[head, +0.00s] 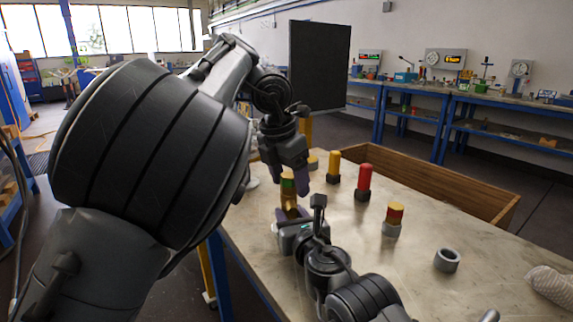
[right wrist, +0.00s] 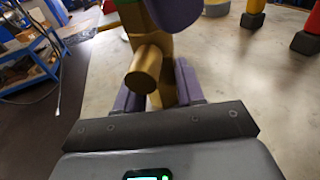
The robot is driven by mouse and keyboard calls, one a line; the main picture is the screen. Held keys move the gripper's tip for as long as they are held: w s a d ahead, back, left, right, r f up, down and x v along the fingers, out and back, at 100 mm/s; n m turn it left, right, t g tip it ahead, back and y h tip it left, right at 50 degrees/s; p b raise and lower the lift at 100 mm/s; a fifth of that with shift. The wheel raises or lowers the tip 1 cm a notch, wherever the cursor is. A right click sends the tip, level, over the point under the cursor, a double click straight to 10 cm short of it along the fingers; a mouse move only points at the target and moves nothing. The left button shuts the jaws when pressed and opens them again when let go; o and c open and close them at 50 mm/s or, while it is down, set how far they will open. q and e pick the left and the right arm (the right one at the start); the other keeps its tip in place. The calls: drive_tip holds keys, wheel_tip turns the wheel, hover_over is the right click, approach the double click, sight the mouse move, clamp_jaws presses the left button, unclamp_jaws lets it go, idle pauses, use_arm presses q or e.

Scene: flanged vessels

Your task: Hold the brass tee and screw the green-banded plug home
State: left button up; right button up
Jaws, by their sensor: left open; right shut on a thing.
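The brass tee (head: 287,212) stands near the table's left edge in the head view. My right gripper (head: 289,222) is shut on it from the front. In the right wrist view the tee (right wrist: 147,70) sits between the purple fingers, its round branch pointing at the camera. The green-banded plug (head: 288,184) is upright at the top of the tee; how deep it sits is not clear. My left gripper (head: 293,183) is open and points down at the plug, with a purple finger beside it.
A yellow cylinder (head: 334,164), a red cylinder (head: 364,179) and a red-banded plug (head: 396,212) stand to the right. A grey ring (head: 447,261) and a striped cloth (head: 550,283) lie farther right. A wooden bin (head: 430,196) is behind. The table (head: 400,275) between is clear.

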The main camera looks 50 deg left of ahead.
use_arm(q)
drive_tip(key=v, duration=1.2)
use_arm(e)
drive_tip(key=o, duration=1)
